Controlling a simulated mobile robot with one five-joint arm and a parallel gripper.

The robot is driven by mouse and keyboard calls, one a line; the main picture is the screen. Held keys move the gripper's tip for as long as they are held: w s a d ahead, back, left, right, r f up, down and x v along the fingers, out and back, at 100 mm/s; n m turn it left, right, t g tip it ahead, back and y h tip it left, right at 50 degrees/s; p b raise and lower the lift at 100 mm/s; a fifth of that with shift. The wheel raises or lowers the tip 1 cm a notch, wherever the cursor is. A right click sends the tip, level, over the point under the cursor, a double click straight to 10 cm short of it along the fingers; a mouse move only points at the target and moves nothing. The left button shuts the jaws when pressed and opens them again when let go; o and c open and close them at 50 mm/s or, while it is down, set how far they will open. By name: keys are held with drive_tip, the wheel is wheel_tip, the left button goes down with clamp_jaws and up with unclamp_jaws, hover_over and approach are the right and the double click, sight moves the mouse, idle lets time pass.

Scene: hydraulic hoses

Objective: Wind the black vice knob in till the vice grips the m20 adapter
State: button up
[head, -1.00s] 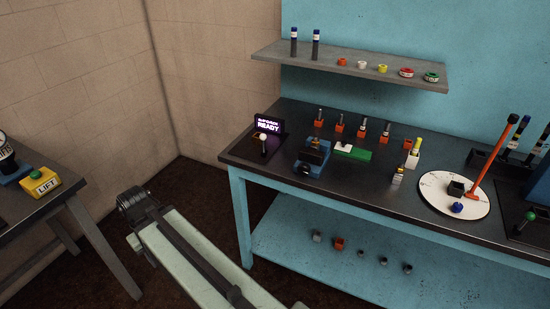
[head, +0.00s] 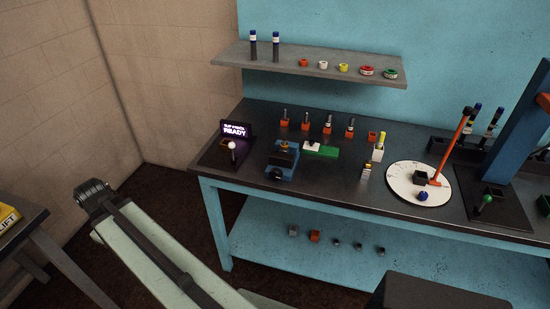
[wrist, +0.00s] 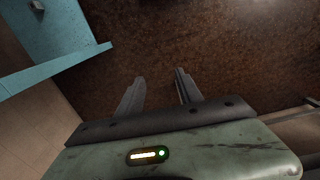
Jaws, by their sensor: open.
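The blue vice (head: 283,160) stands on the dark bench top, left of the middle in the head view. A brass-coloured piece shows at its top between the jaws; I cannot tell whether it is the m20 adapter or how tightly it sits. The black vice knob is too small to make out for certain; a dark part (head: 275,174) shows at the vice's front. My gripper (wrist: 158,88) is open and empty in the wrist view, with its two fingers apart over the brown floor. My arm is in front of the bench, well away from the vice.
The bench (head: 330,187) also carries a lit READY sign (head: 236,130), a white-knobbed lever (head: 232,147), a green block (head: 320,149), orange holders and a white round plate (head: 402,181). A shelf (head: 290,64) hangs above. Floor lies open before the bench.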

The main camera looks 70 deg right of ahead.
drive_tip(key=s+d+r+p, duration=0.2)
drive_tip(key=s+d+r, duration=0.15)
drive_tip(key=d, duration=0.45)
drive_tip(key=s+d+r+p, duration=0.3)
drive_tip(key=d+r, duration=0.1)
drive_tip(key=d, duration=0.5)
wheel_tip(320, 180, up, 9)
drive_tip(key=p, duration=0.9)
hover_over(275, 170)
drive_tip(key=shift+d, duration=0.15)
wheel_tip(275, 170, down, 8)
drive_tip(key=b, duration=0.8)
drive_tip(key=shift+f, duration=0.15)
drive_tip(key=shift+c, duration=0.3)
